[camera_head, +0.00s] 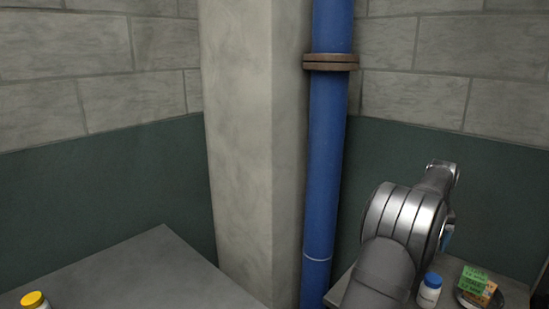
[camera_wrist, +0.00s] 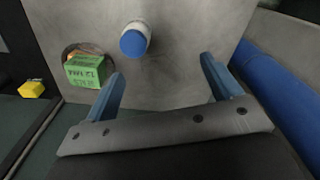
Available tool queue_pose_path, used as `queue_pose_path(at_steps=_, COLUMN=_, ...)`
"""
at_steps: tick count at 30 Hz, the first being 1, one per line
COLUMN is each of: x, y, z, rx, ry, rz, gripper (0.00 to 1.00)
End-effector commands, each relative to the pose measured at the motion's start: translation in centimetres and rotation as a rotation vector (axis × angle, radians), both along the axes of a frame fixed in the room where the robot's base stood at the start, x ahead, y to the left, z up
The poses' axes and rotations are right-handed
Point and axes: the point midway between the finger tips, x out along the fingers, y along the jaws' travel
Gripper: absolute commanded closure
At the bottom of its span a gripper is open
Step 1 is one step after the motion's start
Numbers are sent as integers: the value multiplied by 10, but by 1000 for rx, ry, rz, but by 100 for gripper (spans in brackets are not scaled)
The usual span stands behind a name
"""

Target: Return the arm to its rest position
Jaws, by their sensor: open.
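My gripper (camera_wrist: 162,95) shows in the wrist view with its two blue fingers spread wide apart and nothing between them. It is above a grey tabletop (camera_wrist: 185,65). In the head view my arm reaches over the grey table at the lower right and largely hides the gripper.
A white bottle with a blue cap (camera_head: 429,290) stands beside a round dish (camera_head: 466,298) holding a green labelled box (camera_head: 474,277). A blue pipe (camera_head: 326,160) rises left of my arm, by a concrete pillar (camera_head: 240,150). A yellow-capped bottle (camera_head: 35,301) stands on the left table (camera_head: 150,265).

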Motion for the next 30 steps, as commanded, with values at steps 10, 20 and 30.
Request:
queue_pose_path(at_steps=10, x=30, y=66, z=0, rx=0, ry=0, rz=123, gripper=17)
queue_pose_path(at_steps=20, x=49, y=129, z=-1, rx=0, ry=1, rz=238, gripper=17)
queue_pose_path(at_steps=30, x=61, y=196, z=-2, rx=0, ry=0, rz=360, gripper=17)
